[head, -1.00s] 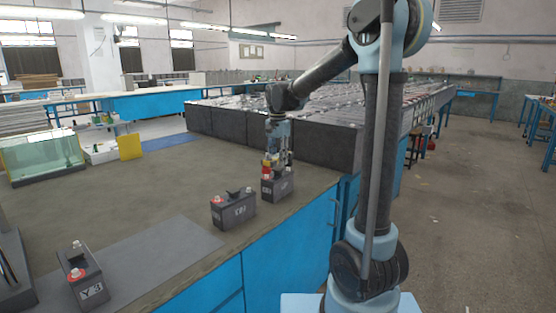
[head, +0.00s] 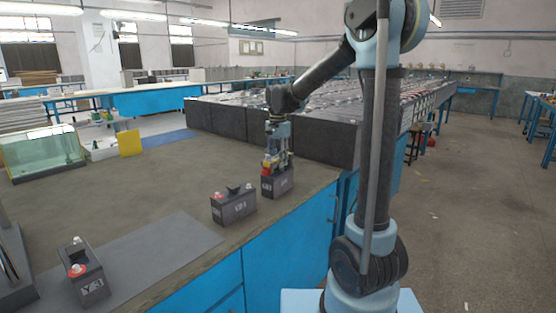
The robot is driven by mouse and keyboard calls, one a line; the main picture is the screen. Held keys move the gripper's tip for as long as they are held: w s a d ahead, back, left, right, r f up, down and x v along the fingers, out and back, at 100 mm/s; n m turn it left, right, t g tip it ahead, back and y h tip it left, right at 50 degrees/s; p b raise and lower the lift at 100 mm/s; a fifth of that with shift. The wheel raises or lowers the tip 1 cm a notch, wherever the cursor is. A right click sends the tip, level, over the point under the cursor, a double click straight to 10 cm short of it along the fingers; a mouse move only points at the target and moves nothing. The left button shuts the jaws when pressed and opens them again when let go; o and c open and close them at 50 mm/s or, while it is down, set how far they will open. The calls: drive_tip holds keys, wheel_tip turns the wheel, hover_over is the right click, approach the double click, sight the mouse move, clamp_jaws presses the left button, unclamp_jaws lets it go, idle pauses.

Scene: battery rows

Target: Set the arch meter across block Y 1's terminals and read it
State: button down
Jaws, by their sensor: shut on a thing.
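Three dark battery blocks stand in a row along the bench's front edge. The near-left block (head: 84,278) reads Y 3. The middle block (head: 234,207) has a label too small to read surely, and its top is free. The far block (head: 278,184) stands directly under my gripper (head: 276,164), its label unreadable. My gripper points down and is shut on a small yellow thing (head: 267,159), seemingly the arch meter, at the top of the far block. A red part shows just below it. Whether the meter touches both terminals I cannot tell.
A large dark bank of blocks (head: 318,138) stands behind the far block. A glass tank (head: 42,155), a yellow panel (head: 130,143) and a blue mat (head: 171,139) lie at the back left. A grey mat (head: 170,255) lies near Y 3. The middle of the bench (head: 130,190) is clear.

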drive_tip(key=c, duration=1.1)
unclamp_jaws()
drive_tip(key=shift+o, duration=0.2)
wheel_tip(320, 180, up, 12)
drive_tip(key=shift+f, duration=0.1)
drive_tip(key=s+d+f+n, duration=0.2)
drive_tip(key=s+d+f, duration=0.1)
drive_tip(key=s+d, duration=0.6)
drive_tip(key=s+d+f+n, duration=0.1)
drive_tip(key=s+d+f, duration=0.3)
drive_tip(key=s+f, duration=0.2)
drive_tip(key=s+d+f+n+t, duration=0.1)
drive_tip(key=s+d+f+n, duration=0.1)
drive_tip(key=s+d+f, duration=0.2)
drive_tip(key=s+d+f+n+t, duration=0.1)
drive_tip(key=s+d+f, duration=0.4)
drive_tip(key=s+f, duration=0.5)
drive_tip(key=s+n, duration=0.1)
drive_tip(key=s, duration=0.1)
drive_tip(key=shift+s, duration=0.3)
